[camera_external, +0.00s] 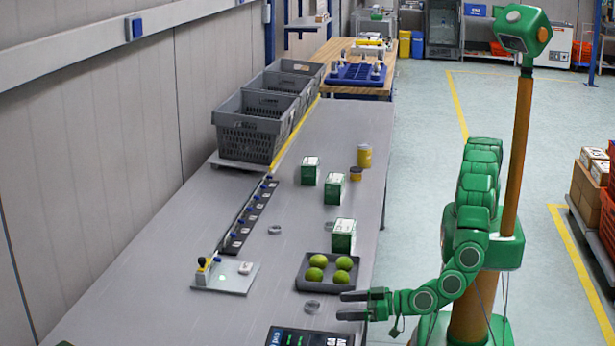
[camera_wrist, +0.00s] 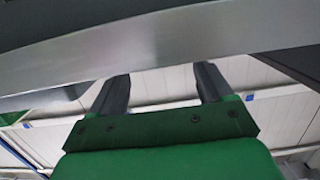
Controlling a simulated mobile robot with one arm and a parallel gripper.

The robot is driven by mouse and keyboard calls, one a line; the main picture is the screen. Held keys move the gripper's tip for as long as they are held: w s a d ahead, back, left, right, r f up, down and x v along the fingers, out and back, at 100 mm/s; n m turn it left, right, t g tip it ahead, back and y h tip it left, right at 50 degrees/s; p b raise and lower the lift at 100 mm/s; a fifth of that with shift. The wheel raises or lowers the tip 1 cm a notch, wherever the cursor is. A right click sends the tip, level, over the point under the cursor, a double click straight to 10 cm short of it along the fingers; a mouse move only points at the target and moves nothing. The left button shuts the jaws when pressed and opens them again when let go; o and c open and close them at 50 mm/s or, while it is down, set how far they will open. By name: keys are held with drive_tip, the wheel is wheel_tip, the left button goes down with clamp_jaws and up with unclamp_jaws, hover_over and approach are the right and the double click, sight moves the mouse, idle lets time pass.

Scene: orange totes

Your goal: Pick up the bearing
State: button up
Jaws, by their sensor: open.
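A small grey metal ring, which looks like a bearing (camera_external: 312,306), lies flat on the grey bench near its right edge, in front of the dark tray. Two similar rings lie farther back, one to the left (camera_external: 275,229) and one to the right (camera_external: 329,226). My gripper (camera_external: 343,305) is open and empty, just right of the nearest ring. Its fingers point left towards that ring, apart from it. In the wrist view, the two dark fingers (camera_wrist: 162,82) are spread with nothing between them. No bearing can be made out there.
A dark tray (camera_external: 302,284) with several green fruits stands just behind the near ring. A dark device (camera_external: 308,338) sits in front. Green-and-white boxes (camera_external: 343,236) stand farther back. A grey bench edge (camera_wrist: 160,48) crosses the wrist view above the fingers.

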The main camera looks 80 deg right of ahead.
sight(319, 305)
drive_tip(key=shift+w+d+f, duration=0.15)
drive_tip(key=shift+w+f, duration=0.05)
drive_tip(key=shift+w, duration=1.05)
drive_tip(key=shift+w+d+f, duration=0.1)
drive_tip(key=shift+w+f, duration=0.1)
drive_tip(key=shift+w, duration=1.1)
drive_tip(key=shift+w+d+f, duration=0.15)
drive_tip(key=shift+w+f, duration=0.05)
drive_tip(key=shift+w, duration=1.05)
drive_tip(key=c, duration=1.2)
drive_tip(key=shift+s+r, duration=0.1)
drive_tip(key=shift+s, duration=0.05)
drive_tip(key=s+r, duration=0.2)
drive_tip(key=s, duration=0.2)
drive_tip(key=s+r, duration=0.3)
drive_tip(key=s, duration=0.2)
drive_tip(key=s+r, duration=0.2)
drive_tip(key=s, duration=0.2)
drive_tip(key=shift+s+r, duration=0.4)
